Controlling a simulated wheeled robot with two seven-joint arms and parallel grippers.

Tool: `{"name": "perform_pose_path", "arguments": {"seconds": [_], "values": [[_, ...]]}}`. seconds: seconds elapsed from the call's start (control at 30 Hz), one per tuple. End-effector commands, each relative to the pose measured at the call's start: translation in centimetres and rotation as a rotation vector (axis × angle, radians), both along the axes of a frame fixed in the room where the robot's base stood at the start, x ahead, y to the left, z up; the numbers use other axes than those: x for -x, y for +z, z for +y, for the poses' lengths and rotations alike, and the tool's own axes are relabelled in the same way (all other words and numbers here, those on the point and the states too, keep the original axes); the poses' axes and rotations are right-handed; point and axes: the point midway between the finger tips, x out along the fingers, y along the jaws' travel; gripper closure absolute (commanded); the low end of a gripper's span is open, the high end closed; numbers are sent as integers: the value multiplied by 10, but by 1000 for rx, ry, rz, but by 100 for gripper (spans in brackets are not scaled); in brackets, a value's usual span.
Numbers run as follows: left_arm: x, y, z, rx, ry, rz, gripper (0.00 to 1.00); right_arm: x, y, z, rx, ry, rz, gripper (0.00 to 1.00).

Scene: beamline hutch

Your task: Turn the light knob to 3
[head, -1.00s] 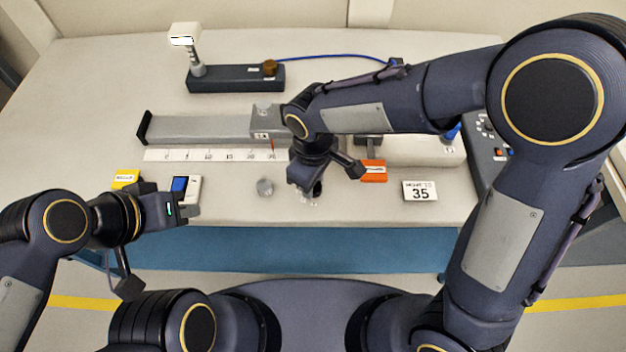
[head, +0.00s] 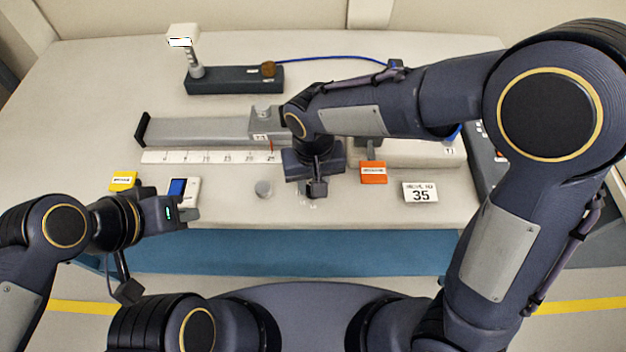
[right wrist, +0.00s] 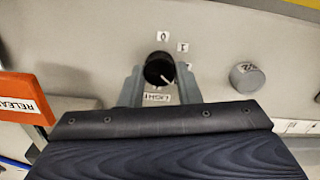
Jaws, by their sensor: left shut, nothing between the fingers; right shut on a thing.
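The light knob (right wrist: 155,66) is a small round black dial with a white pointer line, in the middle of the right wrist view. The pointer slants to the lower right there, towards one finger. Labels 0 (right wrist: 164,36) and 2 (right wrist: 183,47) stand beside it; another is partly hidden by a fingertip. A LIGHT label (right wrist: 156,99) lies between the fingers. My right gripper (right wrist: 159,73) is shut on the knob, one finger on each side. In the head view my right gripper (head: 316,190) covers the knob. My left gripper (head: 186,212) is shut and empty, near the front edge.
A grey round knob (head: 264,189) sits left of my right gripper. A rail (head: 200,130) with a ruler (head: 205,157) lies behind. A blue-screened device (head: 186,190) stands near my left gripper.

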Motion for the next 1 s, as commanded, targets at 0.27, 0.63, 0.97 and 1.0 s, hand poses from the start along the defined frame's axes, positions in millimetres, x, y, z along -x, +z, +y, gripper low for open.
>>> {"name": "perform_pose_path", "arguments": {"seconds": [0.27,0.63,0.97,1.0], "values": [[0,0,0,0,0,0,100,-1,1,0,-2,-74,-3,93],[0,0,0,0,0,0,100,-1,1,0,-2,-86,-3,93],[0,0,0,0,0,0,100,-1,1,0,-1,-85,-2,48],[0,0,0,0,0,0,100,0,1,0,-1,-85,-2,48]]}}
